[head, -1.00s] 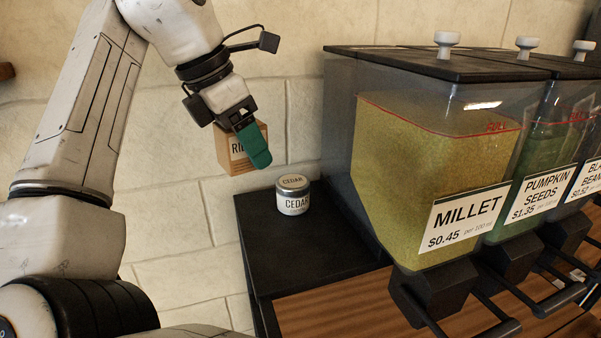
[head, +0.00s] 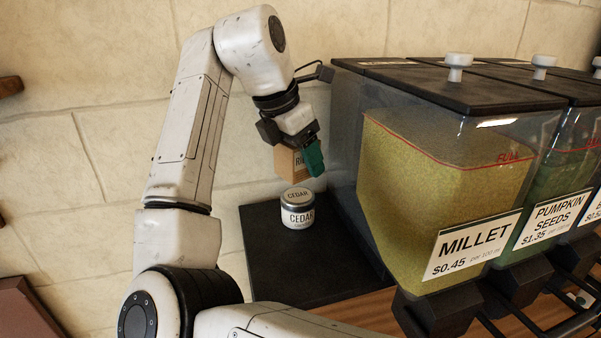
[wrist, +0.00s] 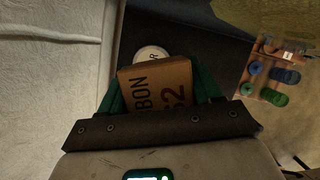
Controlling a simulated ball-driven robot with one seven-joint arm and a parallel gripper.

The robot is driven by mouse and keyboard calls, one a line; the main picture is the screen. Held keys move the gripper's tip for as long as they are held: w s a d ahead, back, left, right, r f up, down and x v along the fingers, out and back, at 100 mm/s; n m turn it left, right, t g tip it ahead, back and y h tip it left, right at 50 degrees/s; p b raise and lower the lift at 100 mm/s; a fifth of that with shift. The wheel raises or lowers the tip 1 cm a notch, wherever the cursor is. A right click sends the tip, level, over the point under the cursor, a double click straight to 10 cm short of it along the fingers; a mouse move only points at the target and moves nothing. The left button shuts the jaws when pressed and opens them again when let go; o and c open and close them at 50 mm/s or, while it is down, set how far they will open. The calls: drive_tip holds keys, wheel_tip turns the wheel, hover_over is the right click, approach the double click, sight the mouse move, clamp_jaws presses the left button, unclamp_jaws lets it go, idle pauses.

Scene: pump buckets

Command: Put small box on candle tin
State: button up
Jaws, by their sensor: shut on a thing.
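The small box (head: 288,164) is brown cardboard with dark lettering. My gripper (head: 308,160), with green fingers, is shut on it and holds it in the air just above the candle tin. In the wrist view the box (wrist: 158,88) sits between the green fingers. The candle tin (head: 298,212) is a white tin with a silver lid marked CEDAR. It stands upright on the black surface (head: 310,268). In the wrist view part of its lid (wrist: 151,53) shows beyond the box's edge. A small gap shows between box and tin in the head view.
Clear bulk dispensers, the nearest labelled MILLET (head: 440,180), stand close to the right of the tin and gripper. A tiled wall (head: 90,200) is behind. The black surface in front of the tin is bare.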

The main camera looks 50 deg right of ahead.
sight(300, 194)
drive_tip(key=shift+w+d+f, duration=0.3)
drive_tip(key=shift+d+f, duration=0.05)
drive_tip(key=shift+f, duration=0.15)
drive_tip(key=shift+w+d+f, duration=0.25)
drive_tip(key=shift+d+f, duration=0.05)
drive_tip(key=shift+f, duration=0.2)
drive_tip(key=f, duration=0.1)
drive_tip(key=f+p, duration=0.1)
drive_tip(key=f, duration=0.1)
drive_tip(key=shift+w+d+p, duration=0.25)
drive_tip(key=shift+p, duration=0.15)
drive_tip(key=shift+f, duration=0.5)
drive_tip(key=shift+f, duration=0.2)
drive_tip(key=o, duration=1.1)
drive_tip(key=shift+c, duration=0.2)
drive_tip(key=shift+r, duration=0.2)
drive_tip(key=b+v, duration=0.2)
drive_tip(key=v, duration=1)
